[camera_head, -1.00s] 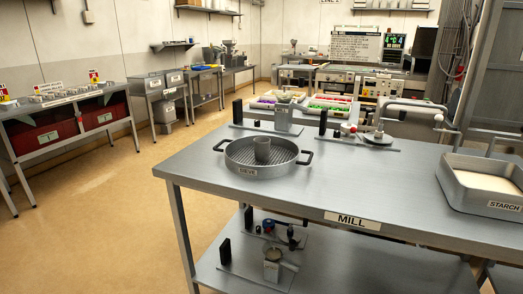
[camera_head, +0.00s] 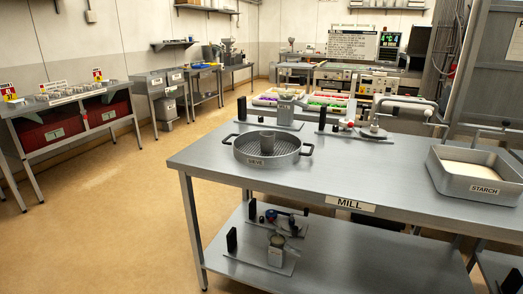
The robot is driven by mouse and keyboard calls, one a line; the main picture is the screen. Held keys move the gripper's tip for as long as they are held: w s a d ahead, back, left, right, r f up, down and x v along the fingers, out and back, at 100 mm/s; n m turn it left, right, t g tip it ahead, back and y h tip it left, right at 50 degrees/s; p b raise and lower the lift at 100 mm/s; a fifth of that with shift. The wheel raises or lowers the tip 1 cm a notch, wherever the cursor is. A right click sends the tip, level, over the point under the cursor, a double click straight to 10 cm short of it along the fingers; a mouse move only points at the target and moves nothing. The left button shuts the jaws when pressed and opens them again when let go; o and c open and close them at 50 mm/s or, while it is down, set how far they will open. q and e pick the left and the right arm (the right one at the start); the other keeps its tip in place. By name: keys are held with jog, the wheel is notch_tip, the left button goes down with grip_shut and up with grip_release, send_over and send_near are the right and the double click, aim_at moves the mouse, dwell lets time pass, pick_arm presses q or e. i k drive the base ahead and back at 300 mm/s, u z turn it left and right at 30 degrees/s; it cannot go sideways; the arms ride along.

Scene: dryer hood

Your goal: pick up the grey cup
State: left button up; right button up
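Neither of my grippers shows in the head view.
A tray of white starch (camera_head: 473,180) sits at the table's right end. Metal fixtures (camera_head: 287,112) stand along the back edge. The lower shelf (camera_head: 330,265) holds small apparatus (camera_head: 277,245). The table's front middle is clear, and open floor (camera_head: 100,220) lies to the left.

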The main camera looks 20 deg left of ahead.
aim_at(267, 138)
jog(key=u, duration=1.25)
jog(key=i, duration=1.75)
jog(key=z, duration=0.7)
